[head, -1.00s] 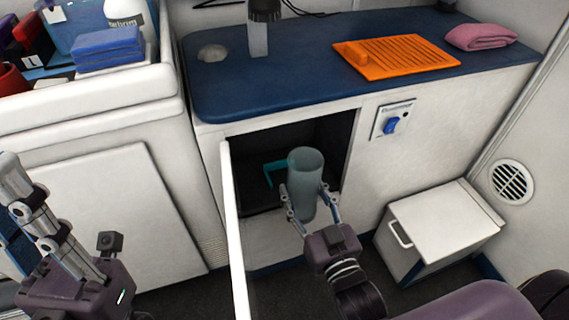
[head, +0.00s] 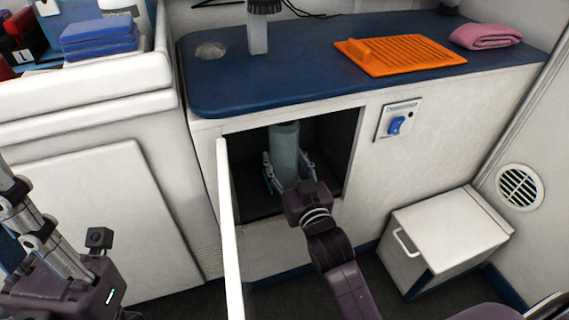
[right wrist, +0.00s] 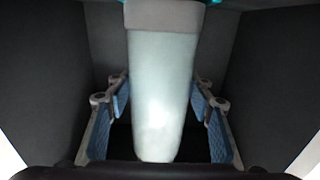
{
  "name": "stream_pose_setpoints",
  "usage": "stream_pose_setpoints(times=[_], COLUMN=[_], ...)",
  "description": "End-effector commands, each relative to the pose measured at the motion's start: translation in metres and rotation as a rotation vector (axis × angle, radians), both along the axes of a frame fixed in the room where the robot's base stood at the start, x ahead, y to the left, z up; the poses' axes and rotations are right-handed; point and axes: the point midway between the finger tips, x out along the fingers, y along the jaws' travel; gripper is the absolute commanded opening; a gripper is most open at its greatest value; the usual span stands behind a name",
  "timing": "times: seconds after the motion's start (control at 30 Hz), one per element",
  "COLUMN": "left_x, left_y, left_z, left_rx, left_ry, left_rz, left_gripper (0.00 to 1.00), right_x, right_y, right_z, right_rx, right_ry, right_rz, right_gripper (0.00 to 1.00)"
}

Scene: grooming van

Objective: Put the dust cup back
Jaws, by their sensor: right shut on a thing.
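The dust cup (head: 285,138) is a tall, translucent grey-green cylinder, standing roughly upright inside the open cabinet (head: 348,150) under the counter. My right gripper (head: 286,165) reaches into the cabinet and is shut on the cup, one finger on each side. In the right wrist view the cup (right wrist: 162,95) fills the middle, with a grey band (right wrist: 165,14) across its top end. Bits of teal (right wrist: 213,2) show at the top edge there. The teal bracket inside the cabinet is mostly hidden. My left gripper (head: 20,215) is at the left edge, partly cut off and away from the cabinet.
The white cabinet door (head: 230,235) stands open on the left of the opening, close to my right arm. A blue switch panel (head: 398,121) is right of it. A white box (head: 445,232) stands on the floor. The blue counter (head: 300,62) holds an orange mat (head: 405,54) and pink towel (head: 486,36).

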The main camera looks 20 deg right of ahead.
Motion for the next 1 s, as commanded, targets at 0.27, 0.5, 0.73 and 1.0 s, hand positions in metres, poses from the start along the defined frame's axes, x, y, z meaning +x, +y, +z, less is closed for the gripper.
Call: stream_pose_setpoints(times=[0.27, 0.5, 0.73, 1.0], left_x=[0.001, 0.001, 0.001, 0.001], left_y=[-0.001, -0.001, -0.001, -0.001], left_z=[0.0, -0.001, -0.001, 0.0], left_rx=[0.002, 0.003, 0.003, 0.004], left_ry=[-0.004, -0.005, -0.005, -0.007], left_rz=[0.0, -0.001, -0.001, -0.002], left_gripper=[0.15, 0.15, 0.15, 0.15], right_x=[0.0, 0.0, 0.0, 0.0], right_y=[0.0, 0.0, 0.0, 0.0], right_z=[0.0, -0.006, -0.013, -0.012], right_rx=[0.0, 0.0, 0.0, 0.0], right_ry=[-0.007, -0.006, -0.003, -0.004], right_rz=[0.0, 0.0, 0.0, 0.0], right_gripper=[0.24, 0.24, 0.52, 0.66])
